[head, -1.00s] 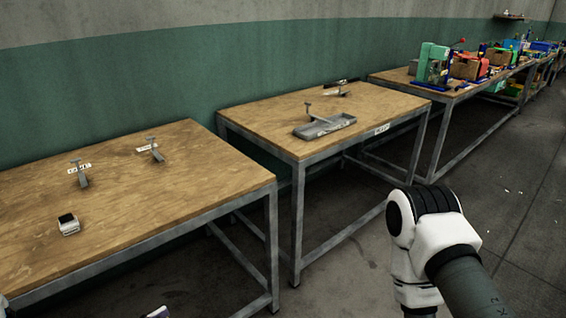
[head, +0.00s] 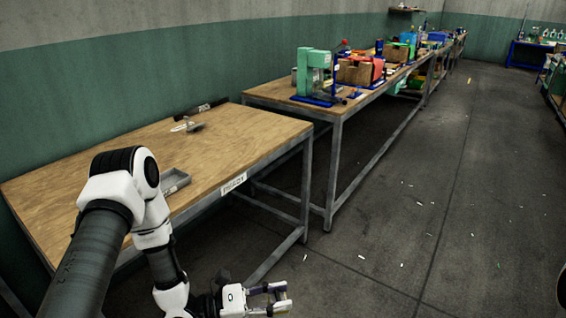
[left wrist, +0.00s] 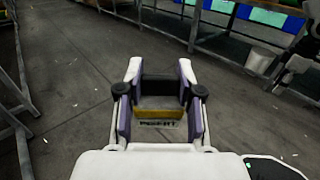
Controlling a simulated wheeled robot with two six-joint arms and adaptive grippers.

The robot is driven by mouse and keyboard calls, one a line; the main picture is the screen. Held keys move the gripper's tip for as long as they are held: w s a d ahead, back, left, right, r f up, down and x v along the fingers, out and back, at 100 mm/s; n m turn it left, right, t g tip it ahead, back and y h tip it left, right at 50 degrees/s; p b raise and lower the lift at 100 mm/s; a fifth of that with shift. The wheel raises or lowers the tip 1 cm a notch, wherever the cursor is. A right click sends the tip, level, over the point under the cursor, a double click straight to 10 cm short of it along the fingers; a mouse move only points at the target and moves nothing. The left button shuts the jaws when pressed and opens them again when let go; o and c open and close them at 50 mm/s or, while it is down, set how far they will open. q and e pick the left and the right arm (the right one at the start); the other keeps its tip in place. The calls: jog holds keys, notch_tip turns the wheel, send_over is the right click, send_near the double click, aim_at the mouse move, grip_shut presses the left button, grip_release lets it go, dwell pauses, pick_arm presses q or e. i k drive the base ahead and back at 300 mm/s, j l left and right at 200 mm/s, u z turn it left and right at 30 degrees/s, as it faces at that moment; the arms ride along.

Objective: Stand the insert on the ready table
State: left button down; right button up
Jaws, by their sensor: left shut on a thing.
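My left gripper (head: 281,297) is low at the bottom of the head view, in front of the ready table and over the floor. It is shut on the insert, which shows in the left wrist view as a small dark block with a yellow-brown face (left wrist: 159,113) between the two fingers. My right gripper is not in view.
On the ready table are a grey tray (head: 176,180), partly behind my arm, and small grey and black items (head: 192,127) at the back. A farther table carries a green press (head: 314,72) and coloured bins. Open floor lies to the right.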

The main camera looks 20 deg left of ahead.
aim_at(166, 157)
jog(key=i+l+u, duration=0.15)
jog(key=i+u, duration=0.25)
jog(key=i, duration=0.3)
jog(key=i+l+u, duration=0.45)
jog(key=i, duration=0.2)
jog(key=i+l+u, duration=0.4)
jog(key=i+l, duration=0.1)
jog(key=i, duration=0.1)
